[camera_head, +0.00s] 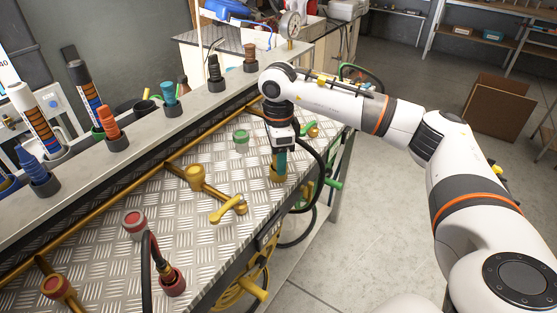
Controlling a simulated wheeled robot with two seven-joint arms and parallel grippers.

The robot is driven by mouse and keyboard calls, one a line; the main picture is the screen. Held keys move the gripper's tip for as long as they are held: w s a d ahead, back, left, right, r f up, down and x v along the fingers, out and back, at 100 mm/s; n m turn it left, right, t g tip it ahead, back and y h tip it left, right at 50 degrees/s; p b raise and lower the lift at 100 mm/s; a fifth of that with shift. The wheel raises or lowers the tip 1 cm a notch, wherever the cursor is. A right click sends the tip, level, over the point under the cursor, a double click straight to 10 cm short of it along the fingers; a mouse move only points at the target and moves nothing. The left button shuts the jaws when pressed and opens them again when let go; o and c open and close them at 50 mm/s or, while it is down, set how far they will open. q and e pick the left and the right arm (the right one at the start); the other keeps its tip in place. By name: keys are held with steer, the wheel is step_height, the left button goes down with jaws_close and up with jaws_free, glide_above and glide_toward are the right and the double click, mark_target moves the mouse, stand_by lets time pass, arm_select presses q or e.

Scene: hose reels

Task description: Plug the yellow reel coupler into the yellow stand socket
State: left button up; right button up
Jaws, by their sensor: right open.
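My right gripper (281,160) points down over the right edge of the tread-plate bench top. It is open, around or just above a yellow cylindrical fitting (277,174) at that edge. A teal part shows between gripper and fitting; I cannot tell what it belongs to. Whether this fitting holds the yellow coupler is hidden at this size. Left of it, a yellow round-topped socket (195,172) stands on the bench, joined to a brass pipe. A yellow lever (228,209) lies nearer. The yellow reel (245,290) hangs below the front edge. My left gripper is out of view.
A red-topped fitting (134,222) and a red holder (172,281) with a hose rising from it stand nearer. A green fitting (241,137) is behind. Black hose (318,165) loops right of my gripper. Several coloured nozzles line the grey ledge (150,130).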

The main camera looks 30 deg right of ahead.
jaws_close()
steer(key=shift+r, duration=0.15)
